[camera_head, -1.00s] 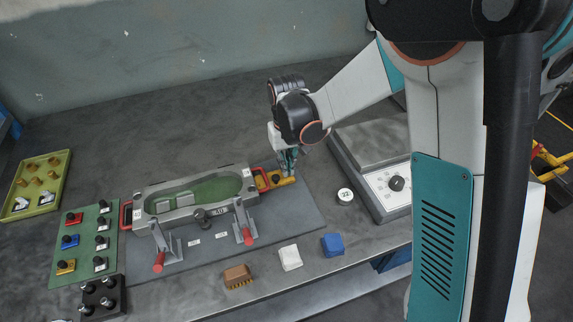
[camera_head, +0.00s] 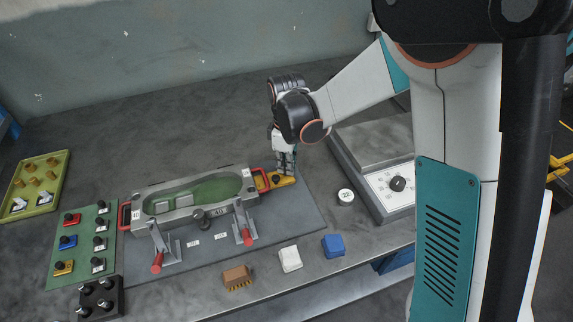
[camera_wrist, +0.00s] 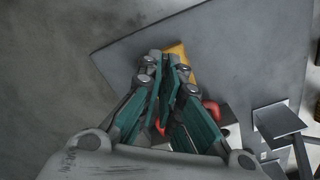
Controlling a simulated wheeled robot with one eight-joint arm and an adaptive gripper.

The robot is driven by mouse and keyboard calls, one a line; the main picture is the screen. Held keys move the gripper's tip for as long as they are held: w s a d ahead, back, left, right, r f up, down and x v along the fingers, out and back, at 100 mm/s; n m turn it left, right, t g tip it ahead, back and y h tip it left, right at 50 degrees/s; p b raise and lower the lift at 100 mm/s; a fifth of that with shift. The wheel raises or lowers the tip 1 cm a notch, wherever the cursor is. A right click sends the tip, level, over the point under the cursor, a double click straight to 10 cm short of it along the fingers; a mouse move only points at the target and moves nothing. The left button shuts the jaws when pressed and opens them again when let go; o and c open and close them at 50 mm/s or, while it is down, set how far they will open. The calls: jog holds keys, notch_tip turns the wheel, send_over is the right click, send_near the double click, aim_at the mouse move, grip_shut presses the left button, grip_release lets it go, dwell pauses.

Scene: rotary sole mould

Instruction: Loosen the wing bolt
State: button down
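The grey mould (camera_head: 183,213) with a green sole-shaped cavity lies on a grey plate. A yellow piece (camera_head: 275,180) with a dark knob is at its right end, by a red handle. I cannot make out a wing-shaped bolt head there. My gripper (camera_head: 287,172) points down at the right end of the yellow piece. In the wrist view, my gripper's fingers (camera_wrist: 168,62) are close together over the yellow piece (camera_wrist: 179,50). They hide part of it, and I cannot tell whether they touch or hold anything.
Two red-tipped clamps (camera_head: 157,262) stand before the mould. A brush (camera_head: 237,276), white block (camera_head: 289,258) and blue block (camera_head: 333,245) lie near the front edge. A round "22" piece (camera_head: 345,197) and a device with a dial (camera_head: 392,185) are to the right.

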jog(key=n, duration=0.5)
jog(key=shift+n, duration=0.7)
jog(key=c, duration=1.8)
grip_release()
jog(key=shift+r, duration=0.1)
notch_tip(320, 180, up, 12)
